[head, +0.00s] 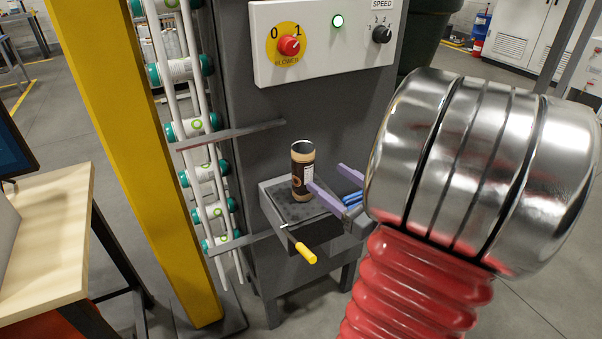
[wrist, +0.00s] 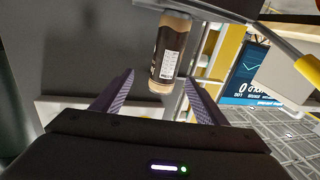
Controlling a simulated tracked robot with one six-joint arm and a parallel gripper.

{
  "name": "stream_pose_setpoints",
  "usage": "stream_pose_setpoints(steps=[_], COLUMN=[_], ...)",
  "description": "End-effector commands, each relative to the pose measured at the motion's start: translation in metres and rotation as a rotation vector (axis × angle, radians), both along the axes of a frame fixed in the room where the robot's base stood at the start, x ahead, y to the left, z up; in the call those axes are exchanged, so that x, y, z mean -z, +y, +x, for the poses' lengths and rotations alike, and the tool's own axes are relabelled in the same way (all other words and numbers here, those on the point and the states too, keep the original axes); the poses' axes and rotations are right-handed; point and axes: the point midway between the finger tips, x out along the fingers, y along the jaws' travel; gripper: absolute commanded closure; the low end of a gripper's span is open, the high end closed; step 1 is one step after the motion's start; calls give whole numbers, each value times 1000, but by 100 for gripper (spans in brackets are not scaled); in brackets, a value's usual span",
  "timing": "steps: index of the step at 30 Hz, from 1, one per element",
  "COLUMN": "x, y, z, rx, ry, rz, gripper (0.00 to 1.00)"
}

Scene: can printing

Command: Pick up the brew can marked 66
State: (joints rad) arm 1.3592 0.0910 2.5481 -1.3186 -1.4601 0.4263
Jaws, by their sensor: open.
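A brown and black can (head: 302,172) with a tan band and a white label stands upright on a small dark shelf (head: 300,211) on the grey machine. No number 66 can be read on it. My gripper (head: 327,178) is open and empty, its purple fingers pointing at the can from the right. In the wrist view the can (wrist: 171,52) appears upside down, just beyond and roughly between the fingertips (wrist: 159,77). I see no clear contact between the fingers and the can.
A yellow-handled lever (head: 305,251) sticks out at the shelf's front. A metal bar (head: 230,135) juts from the machine left of the can. A control panel (head: 322,40) is above.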

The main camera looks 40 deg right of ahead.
Motion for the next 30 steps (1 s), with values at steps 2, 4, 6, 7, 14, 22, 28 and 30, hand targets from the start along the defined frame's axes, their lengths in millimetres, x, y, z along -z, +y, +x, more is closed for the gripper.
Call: stream_pose_setpoints(steps=[2,4,6,7,14,22,28,30], x=[12,16,17,17,17,17,17,17], y=[4,6,6,5,5,5,4,3], z=[-6,-8,-9,-9,-9,6,26,33], rx=[-10,-16,-19,-19,-17,-16,-15,-15], ry=[13,18,20,20,20,19,19,19], rz=[42,58,63,63,61,60,61,60], gripper=[33,33,33,33,33,33,33,33])
